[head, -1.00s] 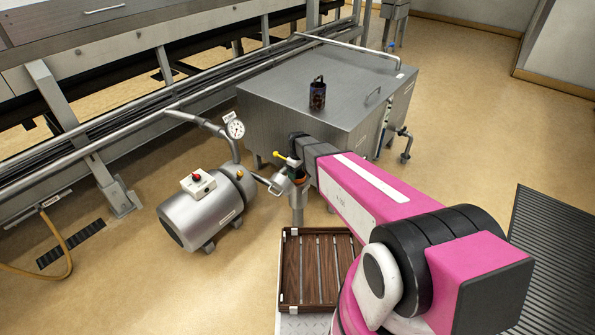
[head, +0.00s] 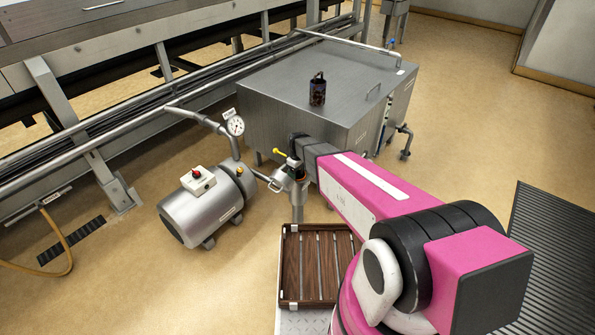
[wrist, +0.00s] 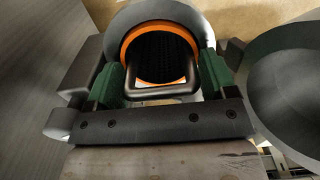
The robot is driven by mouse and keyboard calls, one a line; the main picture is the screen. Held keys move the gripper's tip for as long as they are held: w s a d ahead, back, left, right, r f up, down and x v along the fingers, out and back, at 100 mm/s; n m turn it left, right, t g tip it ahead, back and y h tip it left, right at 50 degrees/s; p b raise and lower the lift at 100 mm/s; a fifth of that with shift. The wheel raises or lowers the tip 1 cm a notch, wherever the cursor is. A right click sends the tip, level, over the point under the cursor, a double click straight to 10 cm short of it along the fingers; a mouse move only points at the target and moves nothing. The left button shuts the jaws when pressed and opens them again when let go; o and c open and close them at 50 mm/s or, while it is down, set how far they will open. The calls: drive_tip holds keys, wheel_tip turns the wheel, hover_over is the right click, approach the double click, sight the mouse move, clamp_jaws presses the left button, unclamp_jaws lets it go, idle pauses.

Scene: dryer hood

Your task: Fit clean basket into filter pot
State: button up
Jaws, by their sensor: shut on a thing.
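The filter pot (head: 297,207) is a small upright metal cylinder on the pipe between the pump and the steel tank. In the wrist view its opening has an orange ring (wrist: 128,48). The clean basket (wrist: 160,55) shows as a dark mesh cylinder inside that ring, with its dark bail handle (wrist: 160,91) toward me. My gripper (wrist: 160,84) has green finger pads on either side of the handle and is shut on it. How deep the basket sits is hard to tell. A dark, stained basket (head: 317,92) with a handle stands on the tank lid.
The steel tank (head: 290,85) stands behind the pot, the pump (head: 205,210) to its left. A yellow-handled valve (head: 287,154) and a gauge (head: 235,126) are close by. A wooden slatted tray (head: 292,265) in front is empty. My arm hides part of the tank.

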drive_tip(key=shift+f, duration=0.15)
drive_tip(key=o, duration=0.9)
drive_tip(key=shift+c, duration=0.2)
wheel_tip(320, 180, up, 11)
drive_tip(key=shift+f, duration=0.1)
drive_tip(key=shift+s, duration=0.1)
drive_tip(key=s+d+r+m, duration=0.4)
drive_tip(key=s+d+m, duration=0.1)
drive_tip(key=s+d, duration=0.4)
drive_tip(key=s+d+r+m, duration=0.4)
drive_tip(key=s+d+m, duration=0.1)
drive_tip(key=s+d, duration=0.4)
drive_tip(key=shift+s+d, duration=0.3)
drive_tip(key=shift+d, duration=0.35)
